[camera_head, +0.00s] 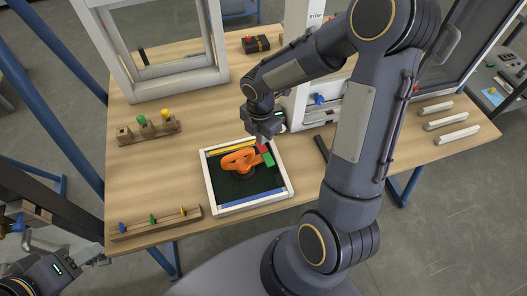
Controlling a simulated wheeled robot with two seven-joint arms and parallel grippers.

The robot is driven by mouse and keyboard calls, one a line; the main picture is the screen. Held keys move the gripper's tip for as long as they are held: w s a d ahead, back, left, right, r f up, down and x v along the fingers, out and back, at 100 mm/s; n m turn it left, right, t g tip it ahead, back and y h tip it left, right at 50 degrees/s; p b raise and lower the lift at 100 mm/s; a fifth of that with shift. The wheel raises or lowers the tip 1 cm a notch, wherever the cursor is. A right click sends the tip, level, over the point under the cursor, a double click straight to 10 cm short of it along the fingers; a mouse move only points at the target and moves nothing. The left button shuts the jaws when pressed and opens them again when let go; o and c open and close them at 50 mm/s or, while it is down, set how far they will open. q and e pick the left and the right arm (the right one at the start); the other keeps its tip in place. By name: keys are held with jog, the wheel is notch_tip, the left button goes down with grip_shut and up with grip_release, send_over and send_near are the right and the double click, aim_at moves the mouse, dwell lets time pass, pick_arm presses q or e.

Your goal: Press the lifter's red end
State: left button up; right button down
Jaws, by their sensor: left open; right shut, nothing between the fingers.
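An orange lifter (238,161) lies in the white-framed tray (211,191) on the wooden table. Its red end (262,149) and a green piece (268,160) are at its right side. My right gripper (262,141) is shut and points down at the red end. Its fingertips are right at or just above the red end; I cannot tell whether they touch. The fingers partly hide that end. My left gripper (65,249) is open at the lower left, off the table and far from the lifter.
A peg block (150,132) and a slider rack (155,222) stand on the left of the table (345,190). White bars (445,120) lie at the right. A white window frame (170,88) stands behind. My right arm hides part of the table.

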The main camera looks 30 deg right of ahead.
aim_at(268, 153)
jog(key=shift+f+b, duration=0.85)
jog(key=shift+f, duration=0.2)
dwell(0.8)
jog(key=shift+r, duration=0.15)
notch_tip(268, 153, up, 7)
jog(key=p, duration=0.6)
dwell(0.5)
jog(key=s+a+r+m+t+y+b, duration=0.1)
jog(key=s+a+r+m+t+y, duration=0.1)
jog(key=s+r+m, duration=0.5)
jog(key=s+a+r+m+t+y, duration=0.1)
jog(key=s+r+m, duration=0.6)
jog(key=m, duration=0.9)
jog(key=s+a+t, duration=0.1)
jog(key=s+t, duration=0.1)
jog(key=s, duration=0.1)
jog(key=shift+t+y+b, duration=0.3)
jog(key=shift+y+b, duration=0.1)
